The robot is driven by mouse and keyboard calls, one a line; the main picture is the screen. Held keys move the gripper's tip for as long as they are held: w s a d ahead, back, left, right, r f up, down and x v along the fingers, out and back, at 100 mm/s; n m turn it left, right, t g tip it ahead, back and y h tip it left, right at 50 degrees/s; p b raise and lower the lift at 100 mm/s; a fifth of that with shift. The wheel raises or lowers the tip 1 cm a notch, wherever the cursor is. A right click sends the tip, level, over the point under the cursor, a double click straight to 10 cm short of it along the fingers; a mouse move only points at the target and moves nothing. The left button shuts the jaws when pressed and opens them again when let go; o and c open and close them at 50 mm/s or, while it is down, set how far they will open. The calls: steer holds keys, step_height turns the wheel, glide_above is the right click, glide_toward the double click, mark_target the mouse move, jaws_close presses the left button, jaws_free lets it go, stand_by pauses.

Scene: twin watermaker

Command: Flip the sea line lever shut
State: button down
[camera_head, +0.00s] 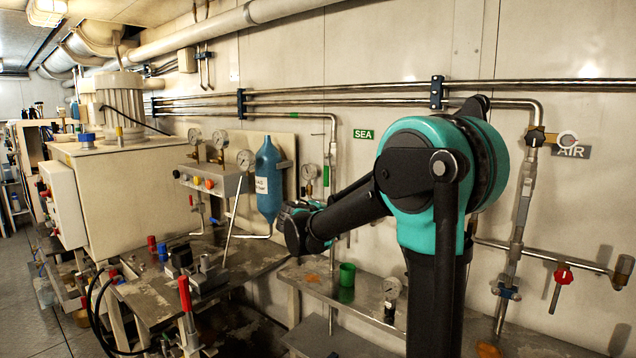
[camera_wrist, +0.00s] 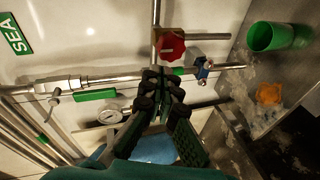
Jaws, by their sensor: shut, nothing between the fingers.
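The SEA sign (camera_head: 363,134) is on the wall beside a vertical steel pipe (camera_head: 333,145). The sign also shows in the wrist view (camera_wrist: 17,38), where the picture is turned and the pipe (camera_wrist: 72,84) runs across. A green lever handle (camera_wrist: 95,94) lies roughly along this pipe, close beside it, and a small green part (camera_head: 326,175) shows there in the head view. My gripper (camera_wrist: 163,76) is shut and empty, with its tips over the pipe line, beyond the handle's end. I cannot tell whether it touches the pipe. My arm hides the fingertips in the head view.
A red knob (camera_wrist: 171,47) and a blue clamp (camera_wrist: 203,68) are near my fingertips. A gauge (camera_head: 310,171) sits beside the pipe. A green cup (camera_head: 347,274) stands on the bench below. A blue cylinder (camera_head: 268,180) hangs to the left.

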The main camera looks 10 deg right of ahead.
mark_target(326, 170)
steer(key=w+a+r+n+t, duration=0.3)
steer(key=w+a+r, duration=0.4)
steer(key=a, duration=0.3)
steer(key=shift+w+r+n+t, duration=0.2)
steer(key=shift+r+n+t, duration=0.2)
steer(key=shift+r, duration=0.15)
steer(key=shift+w, duration=0.1)
steer(key=w+d, duration=0.6)
steer(key=d, duration=0.1)
steer(key=shift+s+d, duration=0.1)
steer(key=shift+d, duration=0.05)
